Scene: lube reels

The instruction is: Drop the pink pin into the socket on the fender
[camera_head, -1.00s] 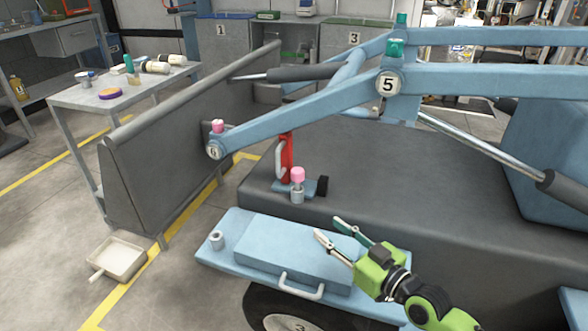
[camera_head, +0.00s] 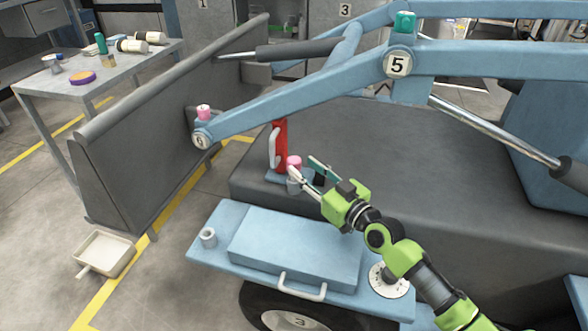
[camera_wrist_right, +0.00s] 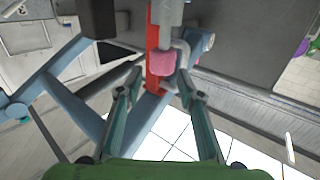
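The pink pin (camera_head: 294,161) stands upright in a grey holder (camera_head: 294,185) beside the red post, on the dark body of the machine. It also shows in the right wrist view (camera_wrist_right: 162,63), ahead of and between the two fingers. My right gripper (camera_head: 306,168) is open, with its fingertips close to the pin; whether they touch it I cannot tell. The grey socket (camera_head: 208,237) is an empty-looking short cylinder at the left end of the blue fender (camera_head: 220,222). My left gripper is not in view.
A red post (camera_head: 279,146) with a grey handle stands just behind the pin. The blue loader arm (camera_head: 300,99) crosses above. Another pink-topped piece (camera_head: 204,111) sits at joint 6. A raised blue box (camera_head: 295,247) lies on the fender, right of the socket.

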